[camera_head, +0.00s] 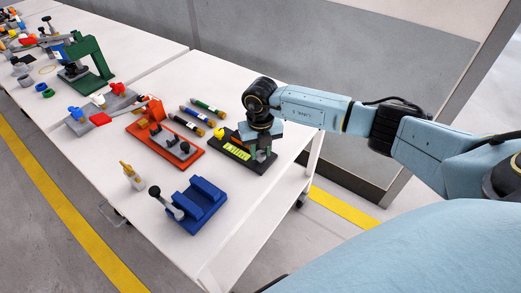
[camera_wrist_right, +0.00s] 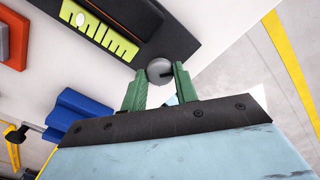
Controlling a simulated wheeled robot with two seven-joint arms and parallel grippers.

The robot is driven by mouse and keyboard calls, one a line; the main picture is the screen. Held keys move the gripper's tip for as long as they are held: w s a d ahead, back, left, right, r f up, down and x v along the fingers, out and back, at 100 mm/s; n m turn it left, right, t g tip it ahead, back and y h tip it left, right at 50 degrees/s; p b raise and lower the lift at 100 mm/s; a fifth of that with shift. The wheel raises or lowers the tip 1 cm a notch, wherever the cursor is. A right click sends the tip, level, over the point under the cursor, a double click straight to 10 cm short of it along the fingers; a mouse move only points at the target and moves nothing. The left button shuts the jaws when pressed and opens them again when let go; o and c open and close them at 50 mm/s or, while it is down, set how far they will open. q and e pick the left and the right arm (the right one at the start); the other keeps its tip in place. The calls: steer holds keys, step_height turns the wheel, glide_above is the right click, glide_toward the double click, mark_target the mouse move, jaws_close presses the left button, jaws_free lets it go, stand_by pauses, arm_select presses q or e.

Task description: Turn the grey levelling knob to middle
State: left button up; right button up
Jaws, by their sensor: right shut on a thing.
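The grey levelling knob (camera_wrist_right: 159,71) is a round grey disc with a dark pointer mark, at the edge of a black plate (camera_wrist_right: 135,12) with a lime-green panel (camera_wrist_right: 100,33). In the right wrist view my right gripper (camera_wrist_right: 160,78) has its green fingers on either side of the knob, shut on it. In the head view my right gripper (camera_head: 262,146) is over the right part of the black plate (camera_head: 232,149), and the knob is hidden there. My left gripper is not in view.
A blue block (camera_head: 207,199) with a lever, a red-orange plate (camera_head: 160,143) and several marker-like cylinders (camera_head: 196,118) stand nearby on the white table (camera_head: 245,193). The table's edge is close on the right.

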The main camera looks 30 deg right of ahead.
mark_target(261, 154)
steer(key=shift+n, duration=0.8)
steer(key=n+b, duration=0.1)
steer(key=n, duration=0.2)
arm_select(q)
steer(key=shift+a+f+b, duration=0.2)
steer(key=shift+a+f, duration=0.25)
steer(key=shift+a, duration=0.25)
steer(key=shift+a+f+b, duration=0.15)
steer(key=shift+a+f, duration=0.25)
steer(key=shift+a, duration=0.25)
arm_select(e)
steer(key=shift+n, duration=1.4)
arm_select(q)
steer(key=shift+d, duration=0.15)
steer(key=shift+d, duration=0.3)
arm_select(e)
steer(key=o, duration=1)
steer(key=shift+c, duration=0.2)
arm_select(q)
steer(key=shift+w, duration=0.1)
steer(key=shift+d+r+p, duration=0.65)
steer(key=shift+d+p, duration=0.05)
arm_select(e)
step_height(261, 154, up, 14)
steer(key=shift+f, duration=0.25)
